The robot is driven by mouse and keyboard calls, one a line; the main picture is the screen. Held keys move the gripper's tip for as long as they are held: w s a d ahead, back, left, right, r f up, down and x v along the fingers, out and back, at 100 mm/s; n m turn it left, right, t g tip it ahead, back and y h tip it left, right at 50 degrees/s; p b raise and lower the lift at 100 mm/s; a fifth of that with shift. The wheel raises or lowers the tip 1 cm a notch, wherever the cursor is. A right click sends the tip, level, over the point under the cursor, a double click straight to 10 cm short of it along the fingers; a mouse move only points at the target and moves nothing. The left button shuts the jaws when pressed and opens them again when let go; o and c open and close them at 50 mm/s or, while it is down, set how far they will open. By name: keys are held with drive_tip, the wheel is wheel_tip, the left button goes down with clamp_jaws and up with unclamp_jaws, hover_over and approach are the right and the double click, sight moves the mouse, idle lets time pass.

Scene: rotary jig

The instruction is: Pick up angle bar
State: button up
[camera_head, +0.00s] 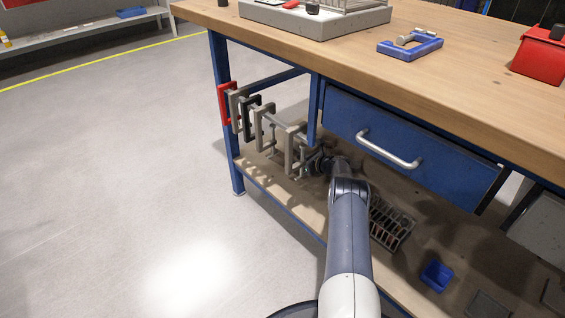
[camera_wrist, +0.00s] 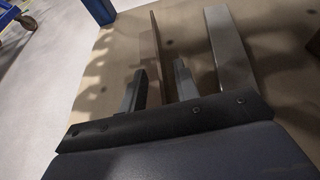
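In the wrist view my gripper (camera_wrist: 160,68) has its two fingers apart. A thin brownish upright strip (camera_wrist: 155,40), which looks like the angle bar, runs away from me between the fingers. Gaps show on both sides of it, so the fingers do not appear closed on it. Its lower end is hidden near the gripper body. In the head view my arm reaches down under the workbench to the lower shelf. My fingers and the strip cannot be made out there, behind the wrist and clamps.
A flat grey metal bar (camera_wrist: 228,50) lies right of the fingers on the wooden shelf. Several clamps (camera_head: 262,125) hang from a rail left of my wrist. A blue drawer (camera_head: 405,150) is above. A dark grated basket (camera_head: 391,224) and a blue bin (camera_head: 436,276) stand on the shelf.

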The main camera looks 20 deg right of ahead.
drive_tip(key=shift+w+a+f, duration=0.15)
drive_tip(key=shift+w, duration=0.15)
drive_tip(key=shift+c, duration=0.2)
clamp_jaws()
idle(0.9)
